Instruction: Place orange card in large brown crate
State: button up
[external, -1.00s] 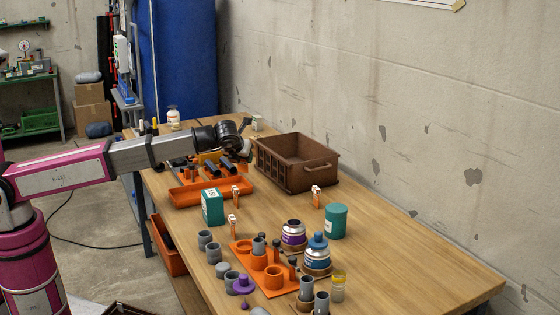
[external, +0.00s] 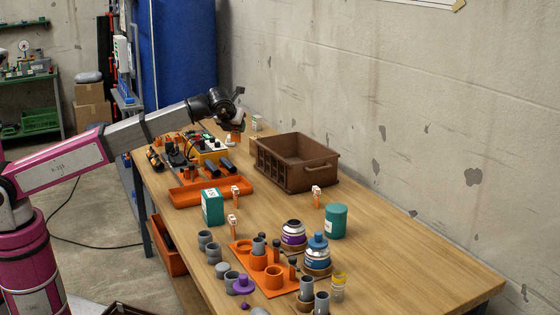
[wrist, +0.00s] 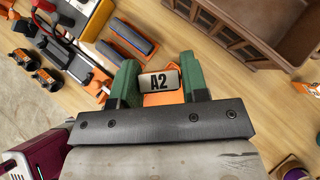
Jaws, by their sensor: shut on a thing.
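My gripper (external: 237,122) is shut on an orange card (external: 237,139) and holds it above the table's far part, left of the crate. In the wrist view the card (wrist: 160,98) sits between the green fingers, with a white label reading A2 facing the camera. The large brown crate (external: 294,176) stands on the table against the wall, to the right of my gripper. Its slatted side (wrist: 228,38) shows at the upper right of the wrist view. The visible part of its inside looks empty; its floor is mostly hidden in the external view.
An orange tray (external: 185,198) and several tools lie left of the crate. Small orange tagged pieces (external: 316,198) stand nearer, around a green box (external: 212,207) and a teal can (external: 336,221). Jars and grey pipe pieces crowd the front. The table's right side is clear.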

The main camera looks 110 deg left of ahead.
jog(key=w+a, duration=0.4)
jog(key=a, duration=0.6)
jog(key=w+a, duration=0.4)
jog(key=a, duration=0.7)
jog(key=shift+w, duration=0.25)
jog(key=f, duration=0.4)
jog(key=shift+s+d+f, duration=0.15)
jog(key=shift+d+f, duration=0.05)
jog(key=shift+f, duration=0.1)
jog(key=shift+w+d+f, duration=0.5)
jog(key=shift+w+f, duration=1.4)
jog(key=shift+w+d+f, duration=0.55)
jog(key=shift+w+f, duration=1.35)
jog(key=shift+f, duration=0.05)
jog(key=shift+w+d+f, duration=0.5)
jog(key=shift+w+f, duration=1.4)
jog(key=shift+f, duration=0.1)
jog(key=o, duration=1)
